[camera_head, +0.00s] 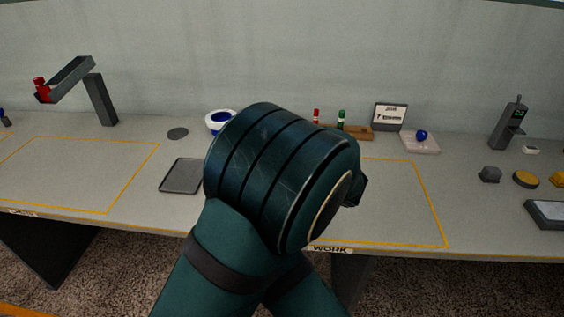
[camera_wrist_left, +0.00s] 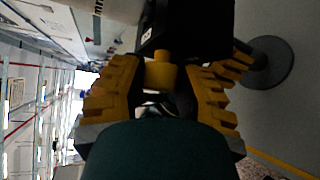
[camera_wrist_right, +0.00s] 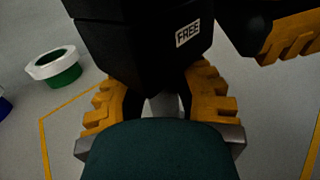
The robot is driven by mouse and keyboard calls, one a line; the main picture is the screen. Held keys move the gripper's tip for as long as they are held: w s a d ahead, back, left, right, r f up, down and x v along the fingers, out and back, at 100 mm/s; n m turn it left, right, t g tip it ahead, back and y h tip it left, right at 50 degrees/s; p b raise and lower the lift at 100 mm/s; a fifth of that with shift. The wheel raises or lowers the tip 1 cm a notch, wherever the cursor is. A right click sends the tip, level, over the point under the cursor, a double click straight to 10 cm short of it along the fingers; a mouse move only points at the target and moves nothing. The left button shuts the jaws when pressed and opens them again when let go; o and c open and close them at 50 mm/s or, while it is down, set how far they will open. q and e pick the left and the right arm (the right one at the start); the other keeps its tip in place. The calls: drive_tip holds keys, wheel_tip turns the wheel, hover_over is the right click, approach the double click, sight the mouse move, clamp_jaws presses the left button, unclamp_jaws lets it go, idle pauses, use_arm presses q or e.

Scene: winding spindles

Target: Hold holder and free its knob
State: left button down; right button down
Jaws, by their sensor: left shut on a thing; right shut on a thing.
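The black holder (camera_wrist_right: 140,40), with a white FREE label, fills the top of the right wrist view. My right gripper (camera_wrist_right: 160,103) is shut below it, around a narrow grey part; where the fingers touch is mostly hidden. In the left wrist view a dark block (camera_wrist_left: 185,28) with a pale label is at the top. A short yellow piece, which looks like the knob (camera_wrist_left: 160,73), sits under it between the fingers of my left gripper (camera_wrist_left: 162,95), which is shut. In the head view my large green arm hides the holder and both grippers.
A grey tray (camera_head: 181,176) lies left of my arm, below a grey disc (camera_head: 177,133). A white-and-blue bowl (camera_head: 219,121) stands behind. A wooden rack (camera_head: 355,132) and a pale block with a blue ball (camera_head: 421,135) are at the back. The outlined area right of my arm looks clear.

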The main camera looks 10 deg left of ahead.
use_arm(q)
drive_tip(key=n+h, duration=0.2)
drive_tip(key=h, duration=0.1)
drive_tip(key=shift+a+g, duration=0.2)
drive_tip(key=shift+g, duration=0.2)
drive_tip(key=shift+f+n+h, duration=0.1)
drive_tip(key=shift+n+h, duration=0.4)
drive_tip(key=shift+h, duration=0.3)
use_arm(e)
drive_tip(key=shift+r, duration=0.1)
use_arm(q)
drive_tip(key=shift+d, duration=0.1)
drive_tip(key=shift+s, duration=0.1)
drive_tip(key=c, duration=0.6)
unclamp_jaws()
